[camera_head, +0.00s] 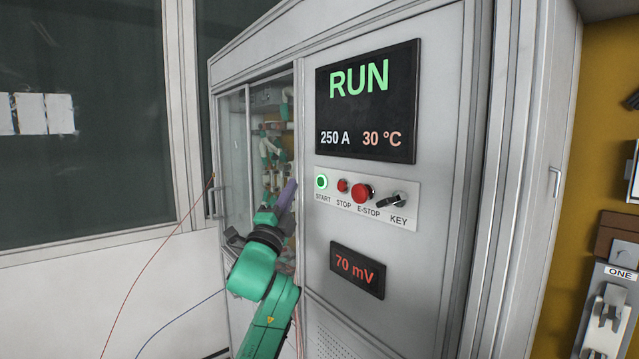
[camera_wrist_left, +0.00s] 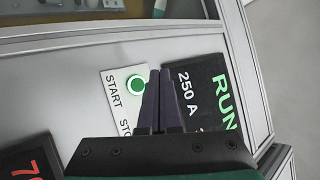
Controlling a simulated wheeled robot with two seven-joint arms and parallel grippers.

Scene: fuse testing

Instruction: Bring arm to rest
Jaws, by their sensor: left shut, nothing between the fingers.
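My left gripper (camera_head: 287,195) is in front of the grey test cabinet (camera_head: 400,25), left of the START button (camera_head: 321,182), on a green arm that rises from below. In the left wrist view the dark fingers (camera_wrist_left: 160,75) are together with nothing between them. Their tips appear beside the green-lit START button (camera_wrist_left: 137,84); I cannot tell whether they touch the panel. My right gripper is not in view.
The display (camera_head: 367,100) reads RUN, 250 A, 30 °C, and a smaller display (camera_head: 358,270) reads 70 mV. A red E-STOP (camera_head: 362,193) and a key switch (camera_head: 397,200) sit on the panel. Red and blue wires (camera_head: 185,318) hang at the left.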

